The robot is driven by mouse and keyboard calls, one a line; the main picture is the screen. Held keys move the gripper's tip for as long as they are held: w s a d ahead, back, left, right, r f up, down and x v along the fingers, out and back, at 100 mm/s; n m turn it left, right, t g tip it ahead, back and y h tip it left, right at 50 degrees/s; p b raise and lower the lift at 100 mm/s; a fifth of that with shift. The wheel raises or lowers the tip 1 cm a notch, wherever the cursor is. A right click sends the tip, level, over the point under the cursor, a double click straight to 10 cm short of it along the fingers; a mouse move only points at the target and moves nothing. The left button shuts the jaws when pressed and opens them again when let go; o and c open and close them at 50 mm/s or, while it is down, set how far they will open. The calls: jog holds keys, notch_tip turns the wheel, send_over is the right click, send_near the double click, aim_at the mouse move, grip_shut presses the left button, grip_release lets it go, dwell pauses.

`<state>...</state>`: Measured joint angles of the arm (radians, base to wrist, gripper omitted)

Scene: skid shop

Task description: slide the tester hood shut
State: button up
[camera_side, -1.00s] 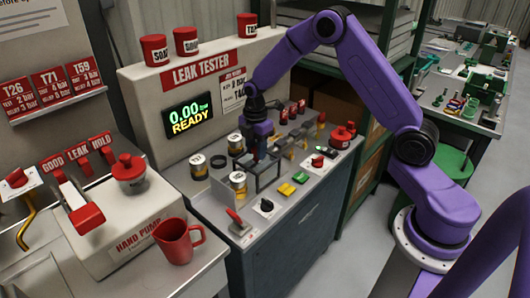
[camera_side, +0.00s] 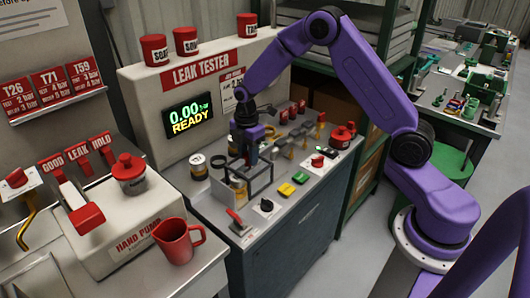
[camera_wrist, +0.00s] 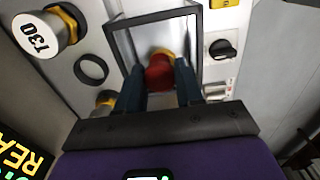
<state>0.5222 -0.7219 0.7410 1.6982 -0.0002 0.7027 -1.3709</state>
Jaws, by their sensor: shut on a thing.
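The tester hood (camera_side: 262,188), a dark open frame with clear sides, stands on the leak tester's grey bench top. My gripper (camera_side: 247,158) reaches down from above at its back and is shut on it. A yellowish part shows through the hood's left side. In the wrist view, the hood's dark frame (camera_wrist: 155,15) reaches out beyond my two fingers (camera_wrist: 160,88). A red knob (camera_wrist: 160,72) with a yellow collar shows between the fingers; I cannot tell whether they touch it. The exact grip point is hidden.
A red lever (camera_side: 236,217), black knob (camera_side: 266,205) and green and yellow buttons (camera_side: 286,190) line the front. The red jug (camera_side: 175,240) stands on the left bench.

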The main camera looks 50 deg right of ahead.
aim_at(237, 172)
jog(key=shift+a, duration=1.65)
jog(key=shift+a, duration=0.9)
jog(key=o, duration=0.8)
jog(key=shift+o, duration=0.2)
notch_tip(237, 172, up, 8)
jog(key=shift+f, duration=0.25)
